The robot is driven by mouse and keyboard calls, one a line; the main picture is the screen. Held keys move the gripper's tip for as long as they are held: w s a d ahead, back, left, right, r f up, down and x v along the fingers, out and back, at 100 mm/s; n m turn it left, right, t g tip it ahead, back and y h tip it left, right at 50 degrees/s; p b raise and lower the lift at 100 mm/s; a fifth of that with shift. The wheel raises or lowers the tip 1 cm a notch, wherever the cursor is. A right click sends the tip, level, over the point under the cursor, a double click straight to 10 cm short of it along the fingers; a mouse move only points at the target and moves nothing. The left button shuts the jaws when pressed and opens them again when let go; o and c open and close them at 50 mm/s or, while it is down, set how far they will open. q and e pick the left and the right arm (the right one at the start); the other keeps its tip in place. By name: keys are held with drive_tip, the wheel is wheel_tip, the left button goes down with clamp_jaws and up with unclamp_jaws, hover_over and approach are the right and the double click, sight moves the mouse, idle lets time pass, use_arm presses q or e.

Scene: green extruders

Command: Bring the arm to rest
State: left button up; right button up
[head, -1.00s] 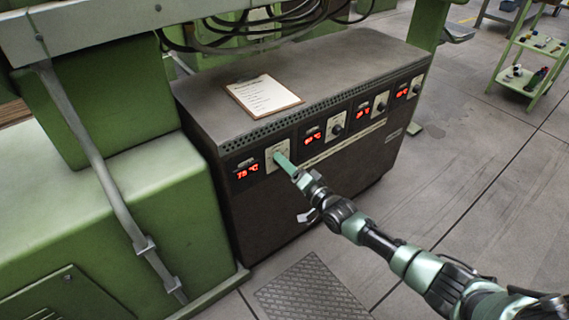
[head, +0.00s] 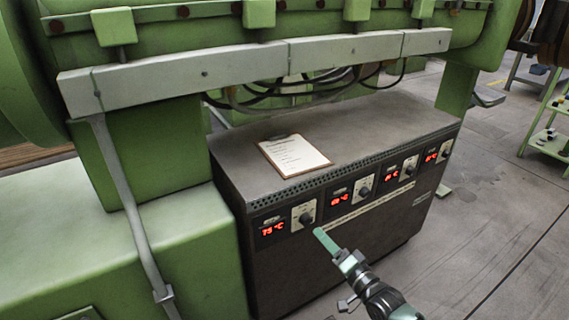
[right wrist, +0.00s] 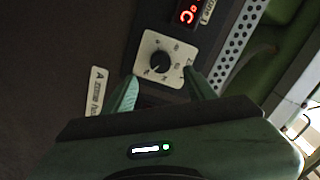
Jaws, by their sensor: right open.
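My right gripper (head: 323,238) is in front of the dark control cabinet (head: 290,285), just below and right of its leftmost knob (head: 306,217). In the right wrist view the two green fingers (right wrist: 160,92) are spread apart with nothing between them. A black knob on a pale dial plate (right wrist: 160,62) lies beyond the fingertips, apart from them. The display left of the leftmost knob (head: 272,230) glows red and seems to read 79 °C. My left gripper is not in view.
A clipboard (head: 293,155) lies on the cabinet top. A green machine (head: 100,260) with a grey pipe (head: 128,205) stands at the left, and a grey beam (head: 250,65) runs above. Open floor (head: 500,200) lies at the right, with a green trolley (head: 550,146) beyond.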

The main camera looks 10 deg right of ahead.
drive_tip(key=s+a+f+n+g+h, duration=0.2)
drive_tip(key=s+f+n+g, duration=0.25)
drive_tip(key=s+f, duration=0.75)
drive_tip(key=s+a+f+n+g+h, duration=0.25)
drive_tip(key=s+f+g, duration=0.25)
drive_tip(key=s+f, duration=0.6)
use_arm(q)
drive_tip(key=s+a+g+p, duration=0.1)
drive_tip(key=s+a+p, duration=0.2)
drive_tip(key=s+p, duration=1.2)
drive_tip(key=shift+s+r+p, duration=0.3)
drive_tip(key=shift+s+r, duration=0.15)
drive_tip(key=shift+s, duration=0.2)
use_arm(e)
drive_tip(key=s+d+f+n+g, duration=0.1)
drive_tip(key=s+f+g, duration=0.1)
drive_tip(key=s, duration=0.8)
drive_tip(key=s+d+f+n+g+h, duration=0.1)
drive_tip(key=s+d+f+g, duration=0.1)
drive_tip(key=s, duration=0.8)
drive_tip(key=s+d+f+n+g, duration=0.1)
drive_tip(key=s+f, duration=0.3)
drive_tip(key=s, duration=0.6)
drive_tip(key=shift+s+d+n+g+h, duration=0.3)
drive_tip(key=shift+s+d+g+h, duration=0.05)
drive_tip(key=shift+d+g, duration=0.35)
drive_tip(key=shift+c, duration=0.2)
